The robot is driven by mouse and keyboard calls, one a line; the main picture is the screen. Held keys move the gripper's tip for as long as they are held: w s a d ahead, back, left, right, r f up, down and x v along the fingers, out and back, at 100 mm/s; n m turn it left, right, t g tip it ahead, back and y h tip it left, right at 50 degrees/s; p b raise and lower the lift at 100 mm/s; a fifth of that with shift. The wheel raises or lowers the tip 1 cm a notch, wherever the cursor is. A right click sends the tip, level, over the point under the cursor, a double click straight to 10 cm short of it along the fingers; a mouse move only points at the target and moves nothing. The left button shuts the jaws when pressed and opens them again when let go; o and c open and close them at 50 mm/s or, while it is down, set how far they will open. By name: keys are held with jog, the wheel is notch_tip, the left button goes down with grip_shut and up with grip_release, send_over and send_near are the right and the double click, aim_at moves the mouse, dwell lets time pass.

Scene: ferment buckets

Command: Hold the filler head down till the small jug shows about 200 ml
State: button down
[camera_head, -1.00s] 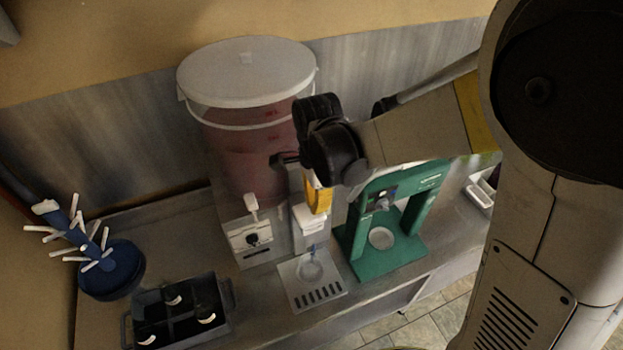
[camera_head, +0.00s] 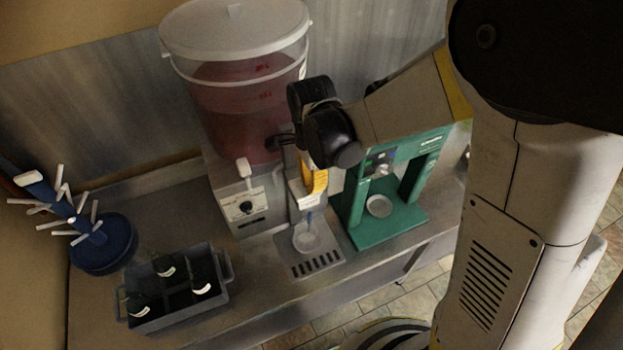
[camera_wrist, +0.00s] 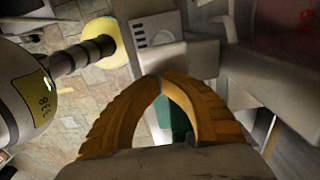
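The small clear jug (camera_head: 306,240) stands on the slotted drip tray (camera_head: 316,262), below the filler's blue nozzle (camera_head: 309,218). Its level and marks are too small to read. The white filler head (camera_head: 308,203) is above the jug. My gripper (camera_head: 314,190) points down with its yellow fingers right at the filler head; whether they touch it I cannot tell. In the wrist view my gripper (camera_wrist: 160,77) has its fingertips together, with nothing visible between them. The drip tray shows beyond them in the wrist view (camera_wrist: 141,38).
A lidded bucket of red liquid (camera_head: 240,105) stands behind, left of the filler. A green bench device (camera_head: 385,225) stands close on the right. A grey crate with black bottles (camera_head: 222,290) and a blue bottle tree (camera_head: 100,250) are at left.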

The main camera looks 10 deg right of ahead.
notch_tip(320, 180, down, 4)
jog(key=b, duration=0.2)
jog(key=shift+f+b, duration=0.15)
jog(key=shift+b, duration=0.15)
dwell(3.4)
